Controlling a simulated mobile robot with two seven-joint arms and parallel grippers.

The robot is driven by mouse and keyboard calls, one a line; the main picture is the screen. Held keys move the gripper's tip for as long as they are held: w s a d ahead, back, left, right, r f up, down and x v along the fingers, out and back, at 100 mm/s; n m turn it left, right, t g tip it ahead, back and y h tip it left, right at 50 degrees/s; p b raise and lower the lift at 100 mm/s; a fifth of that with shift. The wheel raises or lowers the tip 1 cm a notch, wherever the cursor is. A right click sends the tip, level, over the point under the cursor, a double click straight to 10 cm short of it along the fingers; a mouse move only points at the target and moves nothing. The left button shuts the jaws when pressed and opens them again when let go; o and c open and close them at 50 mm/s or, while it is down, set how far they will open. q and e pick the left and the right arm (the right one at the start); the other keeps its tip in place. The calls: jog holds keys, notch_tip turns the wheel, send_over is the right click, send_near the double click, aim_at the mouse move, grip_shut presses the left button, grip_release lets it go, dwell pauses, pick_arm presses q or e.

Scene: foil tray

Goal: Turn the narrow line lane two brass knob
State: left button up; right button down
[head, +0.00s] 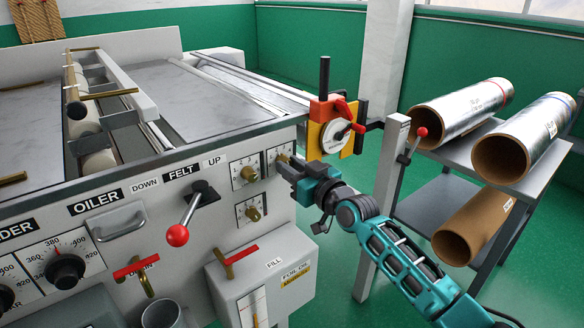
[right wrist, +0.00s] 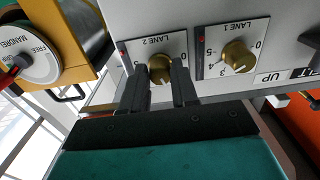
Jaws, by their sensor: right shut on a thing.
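The lane two brass knob (right wrist: 160,69) sits on a white dial plate marked LANE 2 in the right wrist view, where the panel appears upside down. My right gripper (right wrist: 160,88) has one finger on each side of this knob and is shut on it. In the head view my right gripper (head: 287,163) reaches the front panel from the right and largely hides the knob. The lane one brass knob (right wrist: 237,56) is beside it on its own plate, clear of the fingers. My left gripper is not in view.
A third brass knob (head: 253,214) is below. A red-tipped lever (head: 177,235) sticks out at left. The yellow and red mandrel unit (head: 336,128) and a grey post (head: 384,200) stand close to my right arm. Foil rolls (head: 462,112) lie on a cart at right.

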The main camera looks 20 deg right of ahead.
jog(key=shift+m, duration=0.3)
jog(key=shift+a+m+p, duration=0.1)
jog(key=shift+m+p, duration=1.3)
jog(key=shift+m, duration=6.1)
jog(key=c, duration=0.9)
grip_release()
jog(key=shift+o, duration=0.2)
